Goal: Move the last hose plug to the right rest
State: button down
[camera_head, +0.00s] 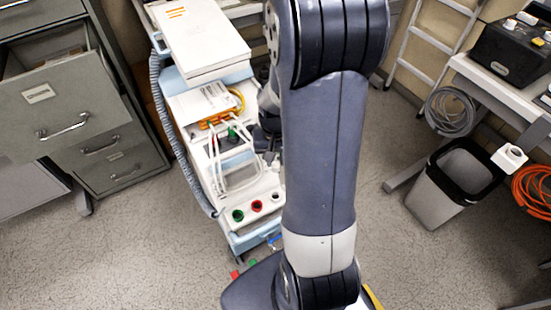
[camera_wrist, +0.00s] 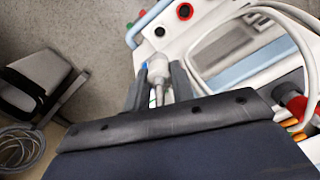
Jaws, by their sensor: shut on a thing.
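My gripper (camera_wrist: 160,78) is shut on a white hose plug (camera_wrist: 157,62), which sits between the two dark fingers in the wrist view. Just beyond the plug is a black ring (camera_wrist: 162,31) on the white cart panel, with a red ring (camera_wrist: 185,11) farther along. In the head view, the front panel carries a green ring (camera_head: 238,215), a red ring (camera_head: 257,205) and a black ring (camera_head: 275,196) at the right. My arm covers much of the gripper there, and the held plug cannot be made out. Whether the plug touches the panel is unclear.
White hoses (camera_head: 236,180) loop over the cart beside my gripper. A red connector (camera_wrist: 297,105) shows at the wrist view's right edge. A filing cabinet (camera_head: 70,110) with an open drawer stands left. A bin (camera_head: 455,180) stands right, with clear floor between.

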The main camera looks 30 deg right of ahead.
notch_tip(320, 180, up, 11)
jog(key=p, duration=0.8)
jog(key=w+p, duration=0.2)
jog(key=w, duration=1.3)
jog(key=shift+s+f+b, duration=0.15)
jog(key=shift+f+b, duration=1.85)
jog(key=shift+f, duration=0.8)
jog(key=shift+f+b, duration=1.1)
jog(key=shift+f, duration=0.45)
jog(key=c, duration=1.1)
grip_release()
